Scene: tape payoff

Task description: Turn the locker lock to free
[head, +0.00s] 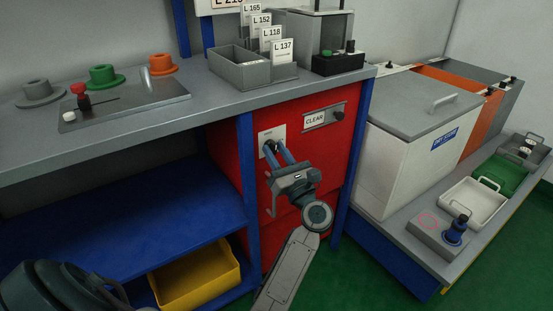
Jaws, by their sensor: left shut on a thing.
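The red locker (311,147) stands under the bench, between blue posts. Its lock has a pale plate (265,136) on the upper left of the front, with a dark knob (271,145) partly hidden behind fingertips. My left gripper (275,148) reaches up from below and is shut on the lock knob. The knob's exact turn angle is too small to tell. A sign reading CLEAR (315,121) with a dark knob beside it sits on the locker's upper right. A handle (271,198) shows lower on the front, beside the gripper. My right gripper is not in view.
On the bench are a metal plate with a red knob (82,97), coloured spools (103,76) and a grey bin (240,68) with labelled cards. A yellow bin (198,277) sits low left. A white chest (410,150) and trays (474,203) stand right.

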